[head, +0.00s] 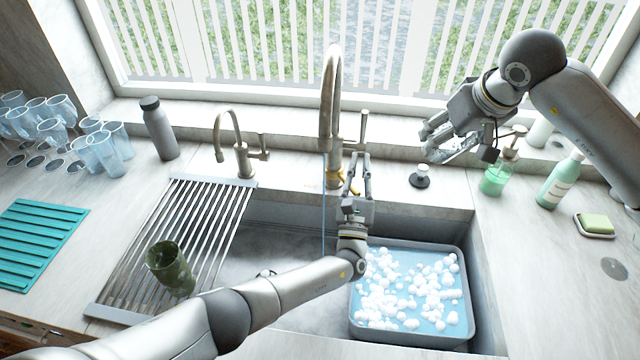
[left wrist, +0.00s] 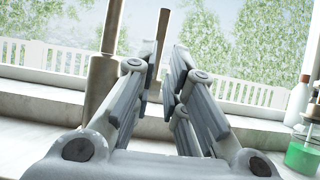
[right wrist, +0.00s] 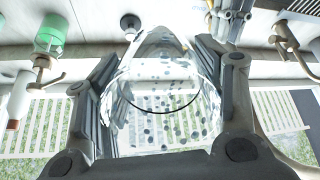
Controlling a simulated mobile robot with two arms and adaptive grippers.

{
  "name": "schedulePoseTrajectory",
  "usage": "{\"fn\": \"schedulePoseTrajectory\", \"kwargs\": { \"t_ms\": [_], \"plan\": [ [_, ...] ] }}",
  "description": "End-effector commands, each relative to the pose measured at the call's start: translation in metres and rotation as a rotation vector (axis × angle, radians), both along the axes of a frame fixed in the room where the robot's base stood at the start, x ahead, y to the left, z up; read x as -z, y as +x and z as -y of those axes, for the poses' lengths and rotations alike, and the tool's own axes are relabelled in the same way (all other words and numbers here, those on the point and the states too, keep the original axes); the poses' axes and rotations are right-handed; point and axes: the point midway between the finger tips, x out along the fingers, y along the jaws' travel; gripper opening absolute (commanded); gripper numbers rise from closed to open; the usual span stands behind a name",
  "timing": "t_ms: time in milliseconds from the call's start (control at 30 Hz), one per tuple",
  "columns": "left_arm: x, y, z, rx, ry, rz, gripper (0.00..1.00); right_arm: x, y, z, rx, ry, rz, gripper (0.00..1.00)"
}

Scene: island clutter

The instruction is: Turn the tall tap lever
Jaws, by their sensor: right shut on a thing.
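The tall tap (head: 329,110) stands behind the sink, and a thin bluish stream hangs below its spout. Its lever (head: 363,128) is a slim upright rod on the right side; it also shows in the left wrist view (left wrist: 163,28). My left gripper (head: 356,172) is open, in front of and below the lever. In the left wrist view, the lever shows between its fingertips (left wrist: 162,85); I cannot tell whether they touch it. My right gripper (head: 445,145) is shut on a clear, dotted glass (right wrist: 160,105), above the counter to the right.
A grey basin (head: 470,325) with foamy water sits in the sink's right side. A small tap (head: 240,150) and drying rack (head: 205,215) with a dark green glass (head: 170,268) are left. A soap dispenser (head: 495,178) and green bottle (head: 560,182) stand right.

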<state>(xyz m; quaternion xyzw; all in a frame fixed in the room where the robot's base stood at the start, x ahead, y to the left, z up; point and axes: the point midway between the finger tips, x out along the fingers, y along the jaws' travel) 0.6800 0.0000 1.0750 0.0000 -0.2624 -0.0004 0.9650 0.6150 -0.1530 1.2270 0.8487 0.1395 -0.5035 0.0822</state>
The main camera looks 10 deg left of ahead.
Motion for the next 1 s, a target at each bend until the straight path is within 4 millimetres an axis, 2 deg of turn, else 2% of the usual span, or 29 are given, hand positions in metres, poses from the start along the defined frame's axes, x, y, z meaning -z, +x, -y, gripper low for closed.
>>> {"fn": "schedulePoseTrajectory", "kwargs": {
  "t_ms": [33,100,433,700,1000],
  "plan": [
    [0.0,0.0,0.0,0.0,0.0,-0.001,0.08,-0.001,0.0,0.0,0.0,0.001,0.002,0.31],
    [0.0,0.0,0.0,0.0,0.0,-0.001,0.0,-0.001,0.0,0.0,0.0,0.001,0.002,0.31],
    [0.0,0.0,0.0,-0.001,-0.002,-0.008,0.0,-0.001,0.0,0.0,0.0,0.001,0.002,0.31],
    [-0.008,0.002,-0.001,-0.002,-0.004,-0.096,0.0,-0.001,0.0,0.0,0.0,0.001,0.002,0.31],
    [-0.01,0.002,0.0,0.0,0.0,-0.115,0.0,-0.001,0.0,0.0,0.0,0.001,0.002,0.31]
  ]
}}
